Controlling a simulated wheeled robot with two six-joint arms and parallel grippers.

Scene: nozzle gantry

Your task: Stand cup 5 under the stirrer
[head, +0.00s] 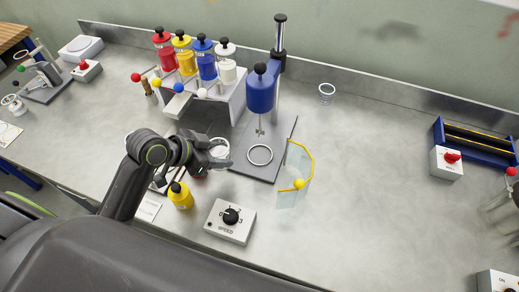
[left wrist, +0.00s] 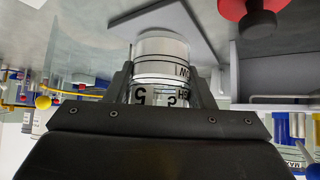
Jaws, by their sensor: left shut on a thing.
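My left gripper (head: 217,153) is shut on cup 5 (head: 220,146), a small clear cup. In the left wrist view the cup (left wrist: 160,72) sits between the two fingers, with the number 5 and other lettering on its side. The stirrer (head: 261,90) has a blue motor on a post, with a thin shaft pointing down. Below it a white ring (head: 260,154) lies on the grey base plate (head: 245,168). The cup is left of the ring, near the plate's left edge; I cannot tell its height. My right gripper is not in view.
A clear guard with a yellow frame (head: 311,160) stands at the plate's right. A speed box (head: 222,232) and a yellow bottle (head: 180,197) stand in front. A rack (head: 232,105) with several coloured bottles is behind the arm. The bench to the right is largely clear.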

